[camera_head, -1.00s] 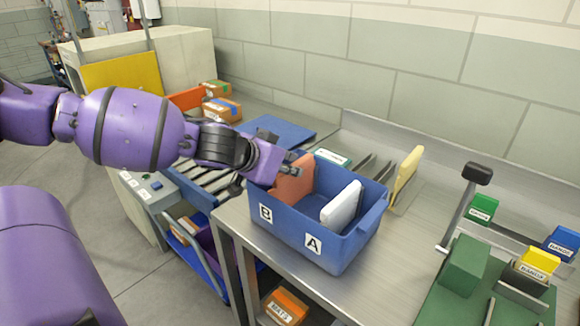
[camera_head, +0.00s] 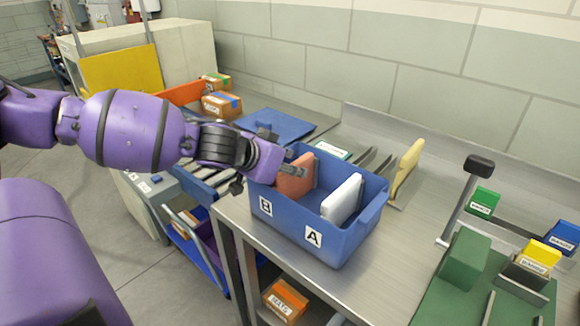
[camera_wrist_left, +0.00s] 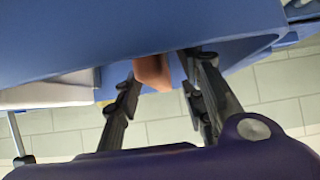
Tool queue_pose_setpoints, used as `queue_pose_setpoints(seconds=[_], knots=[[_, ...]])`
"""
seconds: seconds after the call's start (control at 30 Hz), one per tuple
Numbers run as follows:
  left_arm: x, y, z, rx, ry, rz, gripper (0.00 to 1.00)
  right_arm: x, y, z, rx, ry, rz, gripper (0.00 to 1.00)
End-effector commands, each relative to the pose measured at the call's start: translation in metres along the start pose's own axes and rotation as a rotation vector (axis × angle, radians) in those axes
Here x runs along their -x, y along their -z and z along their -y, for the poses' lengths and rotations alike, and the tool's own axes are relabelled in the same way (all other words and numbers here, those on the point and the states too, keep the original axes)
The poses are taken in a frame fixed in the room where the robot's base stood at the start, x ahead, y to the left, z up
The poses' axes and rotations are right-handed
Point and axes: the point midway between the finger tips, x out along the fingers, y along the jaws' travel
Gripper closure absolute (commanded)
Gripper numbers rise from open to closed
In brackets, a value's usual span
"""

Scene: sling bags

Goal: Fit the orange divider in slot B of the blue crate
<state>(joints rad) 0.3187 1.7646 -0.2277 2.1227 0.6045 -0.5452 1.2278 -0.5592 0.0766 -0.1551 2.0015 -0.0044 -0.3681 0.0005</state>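The blue crate (camera_head: 325,246) stands on the metal bench, with labels B and A on its near side. The orange divider (camera_head: 294,183) stands in the crate at the B end, its upper part above the rim; its lower edge is hidden by the crate wall. My left gripper (camera_head: 292,168) is at the top of the orange divider. In the left wrist view the fingers (camera_wrist_left: 165,95) are apart, with the orange divider (camera_wrist_left: 152,70) between and just beyond them and a gap visible beside it. My right gripper is not in view.
A white divider (camera_head: 343,201) stands in the crate at A. A yellow divider (camera_head: 407,166) stands in a rack behind the crate. A green fixture with a black-knobbed lever (camera_head: 480,166) is at the right. Bare bench (camera_head: 405,240) lies between.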

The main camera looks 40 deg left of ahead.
Motion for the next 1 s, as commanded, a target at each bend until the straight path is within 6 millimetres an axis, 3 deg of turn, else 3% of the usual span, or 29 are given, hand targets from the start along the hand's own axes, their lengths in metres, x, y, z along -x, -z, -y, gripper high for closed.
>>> queue_pose_setpoints(seconds=[0.33, 1.0], knots=[[0.007, 0.007, 0.002, -0.003, 0.004, 0.002, 0.63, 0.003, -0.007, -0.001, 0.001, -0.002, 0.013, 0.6], [0.057, 0.075, -0.001, -0.001, 0.001, 0.0, 0.63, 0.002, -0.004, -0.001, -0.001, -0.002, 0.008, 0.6]])
